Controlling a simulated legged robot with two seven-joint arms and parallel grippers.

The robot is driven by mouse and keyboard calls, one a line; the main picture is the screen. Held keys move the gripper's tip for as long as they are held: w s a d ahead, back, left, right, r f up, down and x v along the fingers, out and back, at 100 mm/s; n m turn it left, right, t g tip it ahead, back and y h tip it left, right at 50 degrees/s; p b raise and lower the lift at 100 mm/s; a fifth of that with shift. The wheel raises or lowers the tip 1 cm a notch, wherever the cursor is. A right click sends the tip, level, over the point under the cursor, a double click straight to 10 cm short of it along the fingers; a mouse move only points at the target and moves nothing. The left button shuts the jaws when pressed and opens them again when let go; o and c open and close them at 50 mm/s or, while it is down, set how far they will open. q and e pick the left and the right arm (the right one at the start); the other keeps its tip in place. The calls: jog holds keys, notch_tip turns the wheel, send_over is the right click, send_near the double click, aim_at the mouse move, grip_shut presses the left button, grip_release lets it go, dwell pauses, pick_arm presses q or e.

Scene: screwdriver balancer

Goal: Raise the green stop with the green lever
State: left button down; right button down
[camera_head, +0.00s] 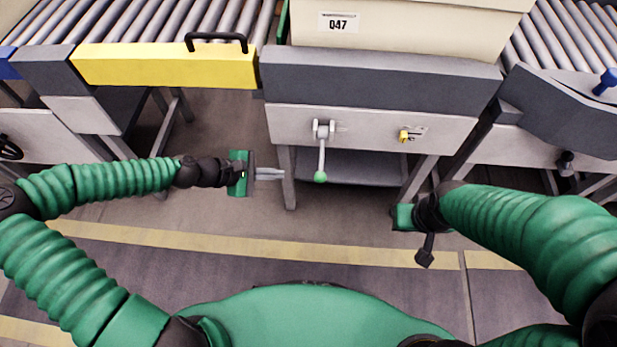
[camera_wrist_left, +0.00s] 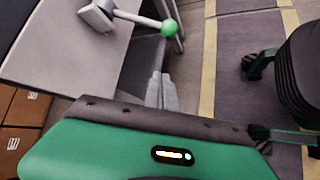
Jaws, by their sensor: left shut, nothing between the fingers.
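The green lever (camera_head: 321,150) is a grey metal rod with a green ball knob, hanging down from a pivot on the light front panel. Its green knob also shows in the left wrist view (camera_wrist_left: 169,28), above my fingers. My left gripper (camera_head: 283,174) is shut and empty, to the left of the knob and apart from it. Its closed fingers also show in the left wrist view (camera_wrist_left: 161,80). A thin green upright piece (camera_head: 283,22) shows beside the tan box; I cannot tell whether it is the green stop. My right gripper (camera_head: 402,217) is low at the right, its fingers not clear.
A yellow gate (camera_head: 165,66) with a black handle is on the left. A small yellow switch (camera_head: 404,136) is right of the lever. The floor before the panel is clear.

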aim_at(322, 154)
pick_arm(q)
jog(key=b+x, duration=0.6)
jog(key=x, duration=0.5)
jog(key=s+r, duration=0.1)
jog(key=s+d+r, duration=0.1)
jog(key=r, duration=0.1)
jog(key=shift+s+d+r, duration=0.1)
jog(key=shift+s+r, duration=0.15)
jog(key=shift+r, duration=0.05)
